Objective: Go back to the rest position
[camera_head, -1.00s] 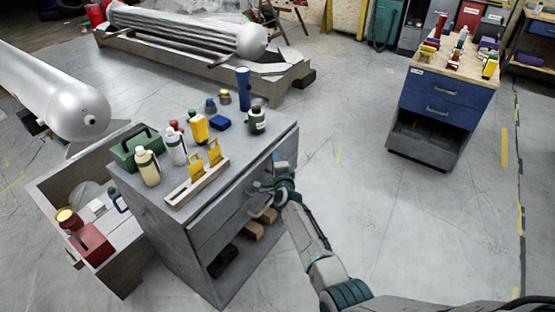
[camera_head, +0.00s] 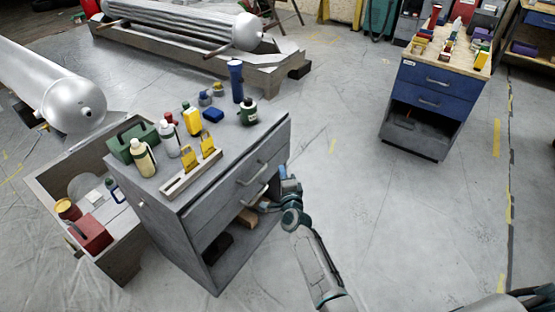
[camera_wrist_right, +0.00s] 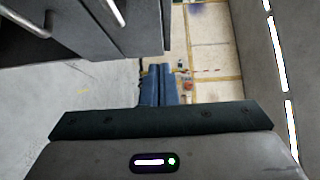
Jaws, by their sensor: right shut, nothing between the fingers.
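My right gripper (camera_head: 269,205) is low beside the front of the grey cabinet (camera_head: 196,230), by its open lower shelf. It is partly hidden there, and I cannot tell if it touches the cabinet. In the right wrist view its two blue fingers (camera_wrist_right: 159,85) lie together with nothing between them. The grey cabinet front and a metal handle (camera_wrist_right: 28,18) show at the top left of that view. My left gripper is not in view.
Bottles, yellow padlock-like pieces and a green toolbox (camera_head: 132,142) stand on the cabinet top. A grey bin (camera_head: 120,262) adjoins its left. A blue drawer cabinet (camera_head: 437,85) stands at the back right. The floor (camera_head: 390,220) between is clear.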

